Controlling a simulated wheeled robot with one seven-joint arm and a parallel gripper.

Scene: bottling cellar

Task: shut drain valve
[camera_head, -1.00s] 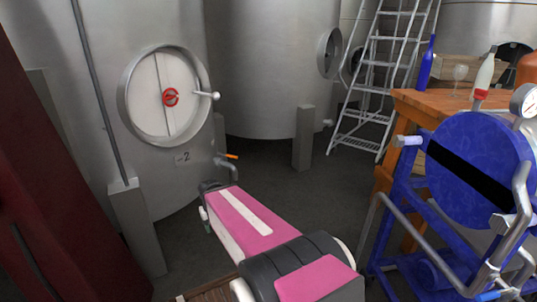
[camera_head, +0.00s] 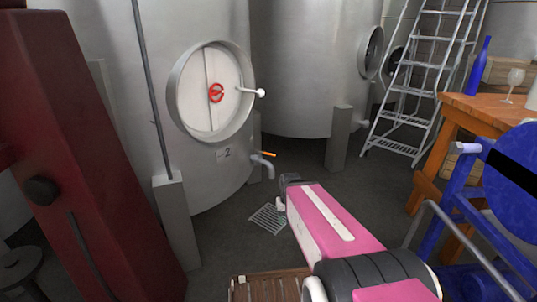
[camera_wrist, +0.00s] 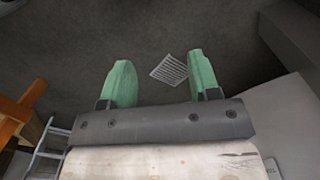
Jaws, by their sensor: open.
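The drain valve sits low on the right side of the tank marked 2. It has a grey bent spout (camera_head: 264,166) and an orange lever (camera_head: 267,153) that points to the right, close to level. My gripper (camera_head: 281,203) is below and slightly right of the spout in the head view, apart from it and partly hidden by my arm. In the wrist view its two green fingers (camera_wrist: 159,84) are spread wide with nothing between them. The valve does not show in the wrist view.
A floor grate (camera_head: 268,218) lies below the valve. A grey post (camera_head: 176,222) and a dark red machine (camera_head: 75,160) stand at left. A blue machine (camera_head: 470,215) and a wooden table (camera_head: 490,108) are at right. A ladder (camera_head: 415,85) stands behind. Floor between is clear.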

